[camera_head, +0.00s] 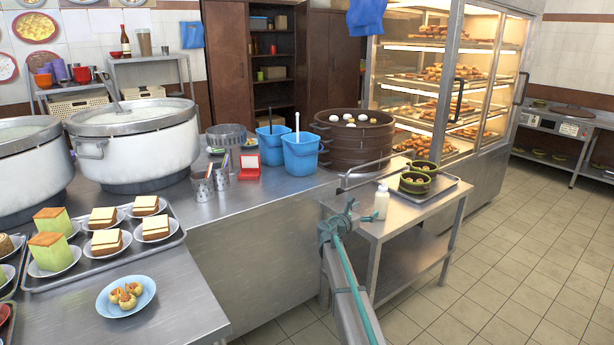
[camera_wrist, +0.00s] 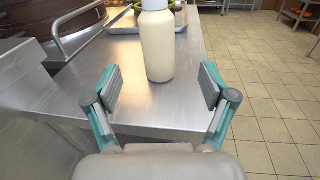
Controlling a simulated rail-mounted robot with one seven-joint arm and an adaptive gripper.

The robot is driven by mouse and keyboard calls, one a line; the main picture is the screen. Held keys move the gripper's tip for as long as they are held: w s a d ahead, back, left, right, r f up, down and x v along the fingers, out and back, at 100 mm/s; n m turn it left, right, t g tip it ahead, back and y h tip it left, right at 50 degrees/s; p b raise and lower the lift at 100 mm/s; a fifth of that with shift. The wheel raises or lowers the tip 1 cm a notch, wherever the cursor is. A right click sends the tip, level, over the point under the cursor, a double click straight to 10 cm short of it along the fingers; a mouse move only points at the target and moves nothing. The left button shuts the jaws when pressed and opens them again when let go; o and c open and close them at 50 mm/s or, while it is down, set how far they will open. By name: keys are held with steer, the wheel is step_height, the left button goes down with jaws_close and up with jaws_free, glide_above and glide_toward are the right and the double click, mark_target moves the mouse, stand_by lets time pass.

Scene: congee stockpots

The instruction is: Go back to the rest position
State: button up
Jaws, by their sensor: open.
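My gripper (camera_wrist: 155,88) is open in the wrist view, its two grey-padded fingers spread wide with nothing between them. A cream-coloured bottle (camera_wrist: 158,45) stands upright on the steel side table (camera_wrist: 200,75), just beyond the fingertips and apart from them. In the head view the same bottle (camera_head: 381,202) stands near the left part of the side table (camera_head: 408,215). My arm reaches up from the bottom of the head view toward that table.
A tray (camera_head: 440,190) with stacked green-rimmed bowls (camera_head: 415,180) sits beside the bottle. The main counter (camera_head: 240,215) on the left carries large stockpots (camera_head: 140,150), blue buckets (camera_head: 300,154) and a brown steamer (camera_head: 352,145). A lit glass cabinet (camera_head: 490,60) stands behind. Tiled floor on the right is clear.

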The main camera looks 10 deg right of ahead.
steer(key=s+a+f+m+g+y, duration=0.3)
steer(key=s+f+m, duration=0.4)
steer(key=s+f, duration=0.5)
steer(key=s+a+f+m+g+y, duration=0.35)
steer(key=s+f+m, duration=0.5)
steer(key=s, duration=0.65)
steer(key=s+a+f+m+g+y, duration=0.2)
steer(key=s+a+f+m+y, duration=0.4)
steer(key=s, duration=0.5)
steer(key=s+a+f+m+g+y, duration=0.2)
steer(key=s+a+f+m, duration=0.2)
steer(key=s+a, duration=0.65)
steer(key=s+d+f+g, duration=0.1)
steer(key=s+f+g, duration=0.1)
steer(key=s+f, duration=0.6)
steer(key=s+f+g, duration=0.2)
steer(key=s+f, duration=0.2)
steer(key=s, duration=0.8)
steer(key=s+d+f+g, duration=0.1)
steer(key=s+f+g, duration=0.2)
steer(key=s+f, duration=0.5)
step_height(320, 180, up, 15)
steer(key=s+p, duration=0.1)
steer(key=p, duration=1.1)
steer(key=shift+s+f, duration=0.2)
steer(key=shift+s, duration=0.05)
